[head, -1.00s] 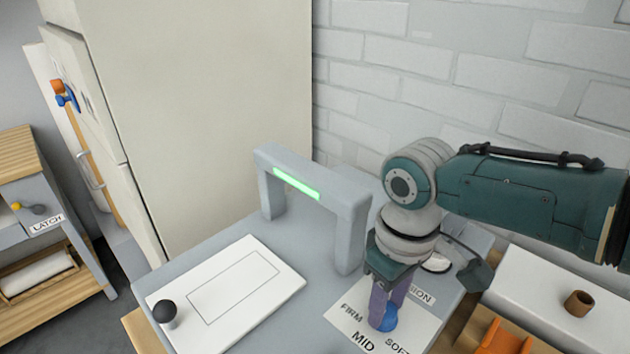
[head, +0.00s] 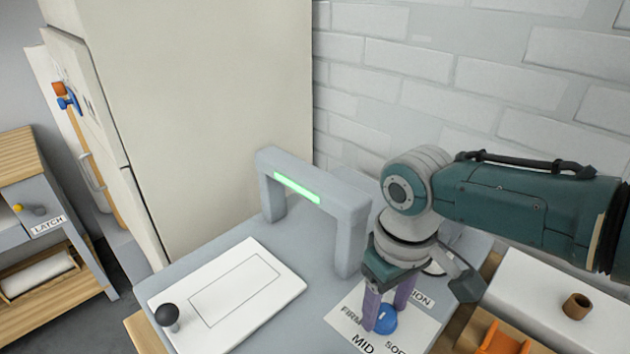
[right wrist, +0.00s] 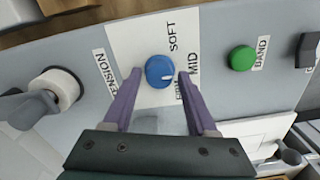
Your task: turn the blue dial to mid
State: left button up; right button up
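The blue dial (head: 386,319) sits on a white card marked FIRM, MID and SOFT. In the right wrist view the dial (right wrist: 158,70) shows a short white mark on its lower right, on the side of the MID and FIRM words; I cannot tell exactly which word it points to. My right gripper (head: 385,312) points down over the card. Its two purple fingers stand open on either side of the dial, with a gap at each side in the right wrist view (right wrist: 159,73). My left gripper is not in view.
A grey arch with a green light (head: 298,187) stands behind the card. A white plate with a black knob (head: 167,314) lies left. In the right wrist view, a green button (right wrist: 242,58) marked BAND is right of the dial and a pale round knob (right wrist: 58,88) left.

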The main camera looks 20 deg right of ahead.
aim_at(385, 311)
jog(key=shift+o, duration=0.7)
jog(key=shift+r, duration=0.3)
notch_tip(385, 311, up, 9)
jog(key=p, duration=0.3)
jog(key=shift+r, duration=0.15)
